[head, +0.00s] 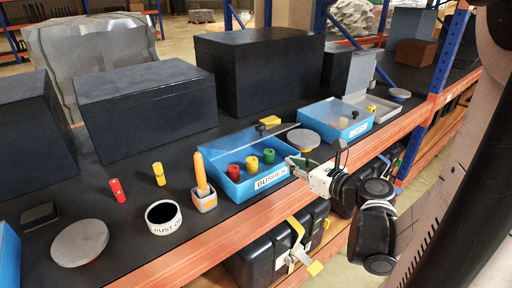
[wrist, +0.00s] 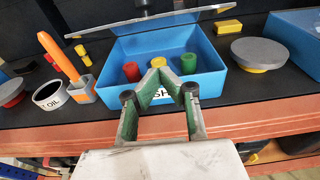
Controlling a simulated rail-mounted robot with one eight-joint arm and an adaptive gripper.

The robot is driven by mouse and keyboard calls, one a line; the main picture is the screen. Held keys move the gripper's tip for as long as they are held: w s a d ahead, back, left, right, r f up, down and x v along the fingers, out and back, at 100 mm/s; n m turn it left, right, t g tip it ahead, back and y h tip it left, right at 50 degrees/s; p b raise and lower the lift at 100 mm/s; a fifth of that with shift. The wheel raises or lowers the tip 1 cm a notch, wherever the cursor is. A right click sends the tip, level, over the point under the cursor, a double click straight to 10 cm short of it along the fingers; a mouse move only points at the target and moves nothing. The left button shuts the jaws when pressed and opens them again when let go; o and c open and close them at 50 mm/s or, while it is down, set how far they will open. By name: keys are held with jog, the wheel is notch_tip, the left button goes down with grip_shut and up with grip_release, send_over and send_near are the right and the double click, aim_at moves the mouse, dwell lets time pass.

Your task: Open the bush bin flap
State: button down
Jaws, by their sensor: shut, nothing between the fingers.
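The blue bush bin (head: 240,190), labelled BUSHES, stands on the black shelf top; it also shows in the wrist view (wrist: 215,82). Its clear flap (wrist: 150,22) with a dark knob (head: 260,127) is raised and tilted over the back of the bin, so the front is uncovered. A red bush (head: 233,172), a yellow bush (head: 251,163) and a green bush (head: 268,156) stand inside. My gripper (wrist: 160,66) is shut and empty at the bin's front wall, its fingers covering part of the label. In the head view my gripper (head: 297,164) is at the bin's right front corner.
An orange-handled tool in a holder (head: 204,197) and a labelled white cup (head: 163,217) stand left of the bin. A grey round disc (head: 303,139) and a second blue bin (head: 345,125) are to the right. Large dark boxes (head: 258,72) stand behind.

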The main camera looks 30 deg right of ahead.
jog(key=w+a+r+p, duration=0.1)
jog(key=w+r, duration=0.1)
jog(key=w, duration=0.6)
jog(key=shift+a+r+p, duration=0.15)
jog(key=shift+r+p, duration=0.15)
jog(key=shift+w, duration=0.15)
